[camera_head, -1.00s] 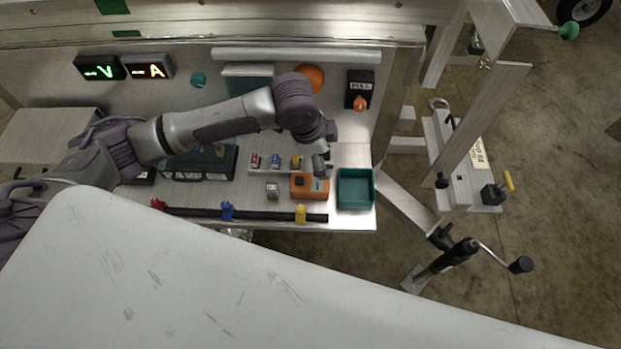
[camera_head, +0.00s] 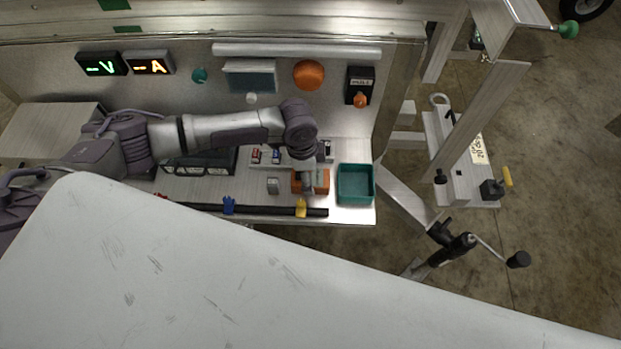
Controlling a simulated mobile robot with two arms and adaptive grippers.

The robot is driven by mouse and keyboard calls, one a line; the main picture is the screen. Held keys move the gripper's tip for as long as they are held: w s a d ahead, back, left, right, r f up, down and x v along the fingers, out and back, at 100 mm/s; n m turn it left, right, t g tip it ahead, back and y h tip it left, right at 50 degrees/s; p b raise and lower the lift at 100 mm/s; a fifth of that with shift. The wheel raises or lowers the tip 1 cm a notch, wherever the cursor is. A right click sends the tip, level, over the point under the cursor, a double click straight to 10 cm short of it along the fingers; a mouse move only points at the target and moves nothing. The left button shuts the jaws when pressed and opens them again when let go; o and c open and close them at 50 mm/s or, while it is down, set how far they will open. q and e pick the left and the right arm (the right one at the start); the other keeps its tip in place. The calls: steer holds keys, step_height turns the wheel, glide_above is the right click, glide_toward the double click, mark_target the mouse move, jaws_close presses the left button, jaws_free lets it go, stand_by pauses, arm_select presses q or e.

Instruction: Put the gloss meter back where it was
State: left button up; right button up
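An orange boxy device (camera_head: 322,180) sits on the metal shelf just left of the green tray; it may be the gloss meter, but no label is readable. My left gripper (camera_head: 308,187) reaches in from the left and points down over this device, covering its middle. Whether the fingers touch it, and whether they are open or shut, is too small and hidden to tell. My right gripper is not in view.
The green tray (camera_head: 343,199) looks empty. A black bar with coloured clips (camera_head: 265,209) runs along the shelf's front. Small red and blue pieces (camera_head: 276,156) stand behind. A large white panel (camera_head: 180,270) fills the foreground. A crank jack (camera_head: 450,248) is at right.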

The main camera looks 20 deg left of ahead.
arm_select(q)
steer(key=shift+f, duration=1.6)
steer(key=shift+d, duration=0.1)
steer(key=shift+c, duration=0.4)
